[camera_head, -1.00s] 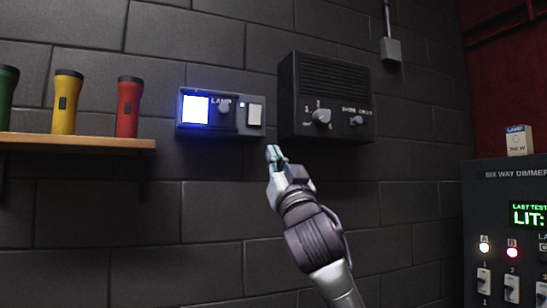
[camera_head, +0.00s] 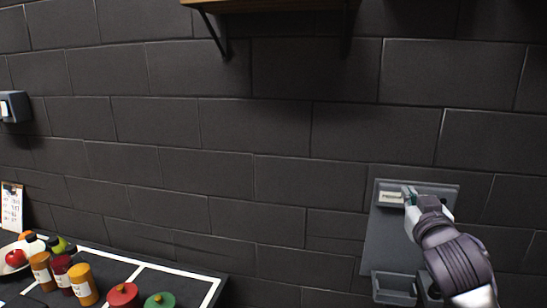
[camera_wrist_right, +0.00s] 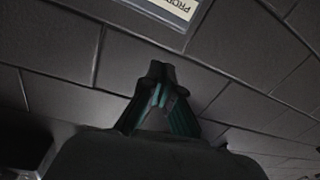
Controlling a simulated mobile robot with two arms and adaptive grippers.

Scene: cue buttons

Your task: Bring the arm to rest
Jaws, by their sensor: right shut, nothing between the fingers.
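My right arm comes in from the lower right of the head view, raised in front of the dark block wall. Its gripper (camera_head: 409,194) is shut and empty. In the head view it overlaps the upper part of a grey wall panel (camera_head: 385,240) with a small white label (camera_head: 391,197). I cannot tell whether it touches the panel. In the right wrist view the closed fingertips (camera_wrist_right: 160,75) point at the wall, below a panel edge with a printed label (camera_wrist_right: 178,8). My left gripper is not in view.
A dark table (camera_head: 150,280) with white lines stands at lower left. It holds several jars, a red-lidded pot (camera_head: 123,296), a green-lidded one (camera_head: 159,300) and a bowl of fruit (camera_head: 17,258). A shelf (camera_head: 280,4) is at the top. The wall between is bare.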

